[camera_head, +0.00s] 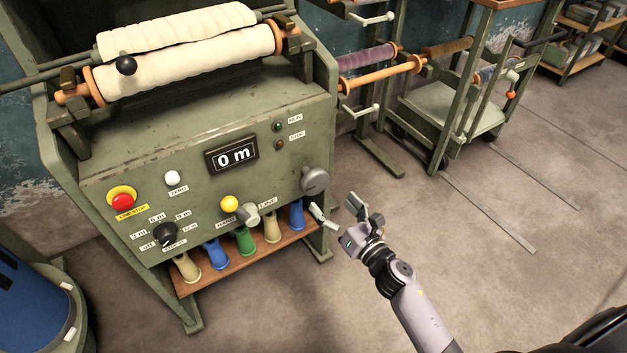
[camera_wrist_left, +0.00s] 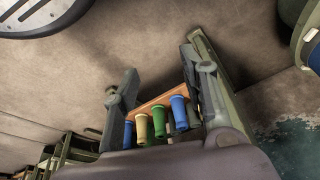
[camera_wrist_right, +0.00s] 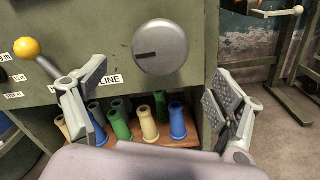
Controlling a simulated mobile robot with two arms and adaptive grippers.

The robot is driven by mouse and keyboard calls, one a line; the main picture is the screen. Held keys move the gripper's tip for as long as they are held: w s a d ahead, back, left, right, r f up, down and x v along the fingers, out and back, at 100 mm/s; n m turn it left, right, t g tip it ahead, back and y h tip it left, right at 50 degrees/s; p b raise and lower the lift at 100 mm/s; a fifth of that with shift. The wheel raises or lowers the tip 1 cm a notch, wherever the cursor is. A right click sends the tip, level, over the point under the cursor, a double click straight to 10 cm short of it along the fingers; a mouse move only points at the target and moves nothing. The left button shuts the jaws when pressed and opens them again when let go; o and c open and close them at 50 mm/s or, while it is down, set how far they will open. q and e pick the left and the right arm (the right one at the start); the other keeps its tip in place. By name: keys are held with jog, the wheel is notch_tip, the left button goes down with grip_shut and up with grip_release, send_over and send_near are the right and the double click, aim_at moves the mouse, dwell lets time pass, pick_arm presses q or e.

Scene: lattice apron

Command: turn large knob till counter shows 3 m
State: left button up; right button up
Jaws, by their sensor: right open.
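The large round grey knob (camera_head: 314,180) sits on the lower right of the green machine's front panel. In the right wrist view the knob (camera_wrist_right: 161,47) fills the upper middle, its dark mark toward the left. The counter (camera_head: 231,154) reads 0 m. My right gripper (camera_head: 340,212) is open and empty, in front of the panel, below and right of the knob and apart from it. In the right wrist view its fingers stand wide apart below the knob. My left gripper (camera_wrist_left: 163,95) shows only in its own wrist view, fingers apart and empty, facing the machine's lower shelf.
A yellow-ball lever (camera_head: 229,203), a white button (camera_head: 173,178), a red stop button (camera_head: 122,200) and a black selector (camera_head: 164,234) share the panel. Several coloured cones stand on the wooden shelf (camera_head: 190,284) below. A blue drum (camera_head: 30,305) is at lower left.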

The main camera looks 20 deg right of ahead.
aim_at(318, 186)
jog(key=x, duration=0.8)
jog(key=shift+w+a+b, duration=0.2)
jog(key=shift+w+b, duration=0.1)
jog(key=shift+w, duration=0.4)
pick_arm(q)
jog(key=shift+v, duration=0.9)
pick_arm(e)
jog(key=shift+c, duration=0.3)
jog(key=shift+c, duration=1.4)
jog(key=c, duration=0.7)
pick_arm(q)
jog(key=shift+w, duration=0.15)
pick_arm(e)
jog(key=shift+c, duration=0.7)
